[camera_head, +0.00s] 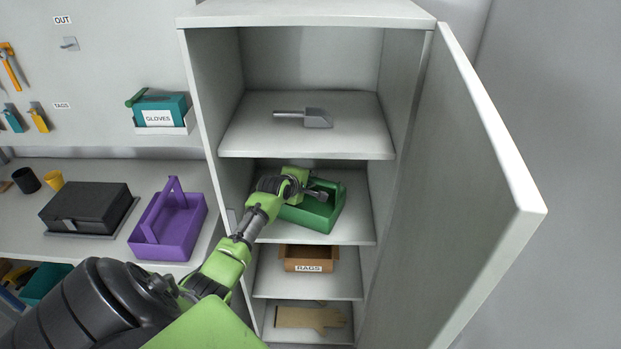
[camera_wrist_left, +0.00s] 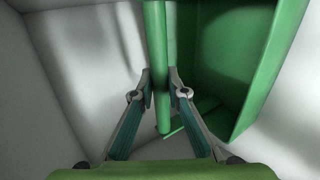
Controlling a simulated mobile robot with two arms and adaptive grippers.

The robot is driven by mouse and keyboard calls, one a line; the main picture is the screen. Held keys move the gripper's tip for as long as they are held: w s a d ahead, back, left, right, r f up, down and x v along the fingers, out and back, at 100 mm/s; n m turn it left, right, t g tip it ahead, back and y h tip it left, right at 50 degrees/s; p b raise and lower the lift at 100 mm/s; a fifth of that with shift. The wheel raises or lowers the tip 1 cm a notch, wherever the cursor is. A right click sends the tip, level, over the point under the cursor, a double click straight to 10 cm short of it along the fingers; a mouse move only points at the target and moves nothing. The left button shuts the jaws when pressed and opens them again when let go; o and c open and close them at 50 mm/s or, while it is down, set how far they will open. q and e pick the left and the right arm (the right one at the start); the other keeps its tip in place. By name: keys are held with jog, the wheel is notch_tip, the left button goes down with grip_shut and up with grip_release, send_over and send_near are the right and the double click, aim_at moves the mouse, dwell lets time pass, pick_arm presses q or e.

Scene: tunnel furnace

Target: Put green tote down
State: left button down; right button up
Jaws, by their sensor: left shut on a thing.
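The green tote (camera_head: 311,212) is inside the open cabinet, on or just above the second shelf from the top (camera_head: 345,234). I cannot tell for sure whether its base touches the shelf. My left gripper (camera_head: 318,194) reaches into this compartment and hides part of the tote. In the left wrist view the two fingers (camera_wrist_left: 163,95) are closed around the tote's green handle bar (camera_wrist_left: 157,50), with the tote's body (camera_wrist_left: 235,70) to the right. My right gripper is in neither view.
The cabinet door (camera_head: 455,190) stands open on the right. A grey scoop-like tool (camera_head: 305,117) lies on the shelf above. A brown RAGS bin (camera_head: 309,258) is on the shelf below. A purple tote (camera_head: 172,228) and a black case (camera_head: 86,207) stand on the bench at left.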

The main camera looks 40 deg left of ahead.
pick_arm(q)
jog(key=c, duration=2.4)
grip_release()
jog(key=shift+f, duration=0.15)
jog(key=o, duration=0.4)
jog(key=shift+s+r, duration=0.1)
jog(key=shift+r, duration=0.15)
jog(key=b+v, duration=0.1)
jog(key=v, duration=1.1)
jog(key=shift+f, duration=0.15)
